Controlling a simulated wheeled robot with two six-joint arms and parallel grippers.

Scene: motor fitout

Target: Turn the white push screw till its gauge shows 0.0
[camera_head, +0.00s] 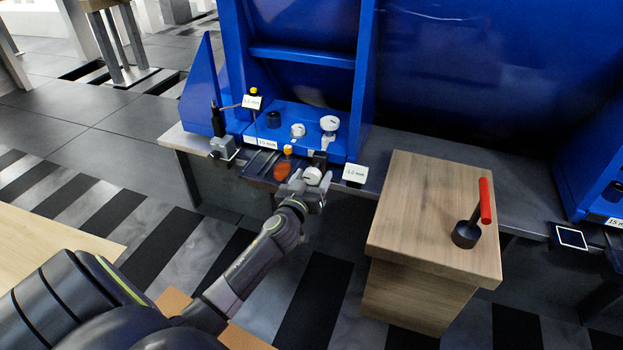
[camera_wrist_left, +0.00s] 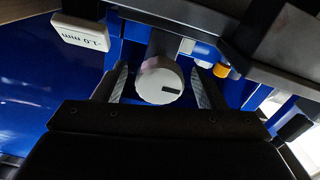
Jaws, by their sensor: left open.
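The white push screw (camera_wrist_left: 159,80) is a round white knob with a dark mark on its face. It sits between the two fingers of my left gripper (camera_wrist_left: 159,88), which is open with a finger on each side and a visible gap. In the head view my left gripper (camera_head: 306,187) is at the front edge of the blue frame, around the white knob (camera_head: 312,176). A white gauge plate (camera_wrist_left: 82,33) in the wrist view reads -1.0 mm; it stands right of the gripper in the head view (camera_head: 355,173). My right gripper is out of view.
Other gauge plates stand on the blue frame (camera_head: 366,75), one upper left (camera_head: 253,102) and one below (camera_head: 266,141). A wooden block (camera_head: 420,215) bears a red-handled tool (camera_head: 485,200).

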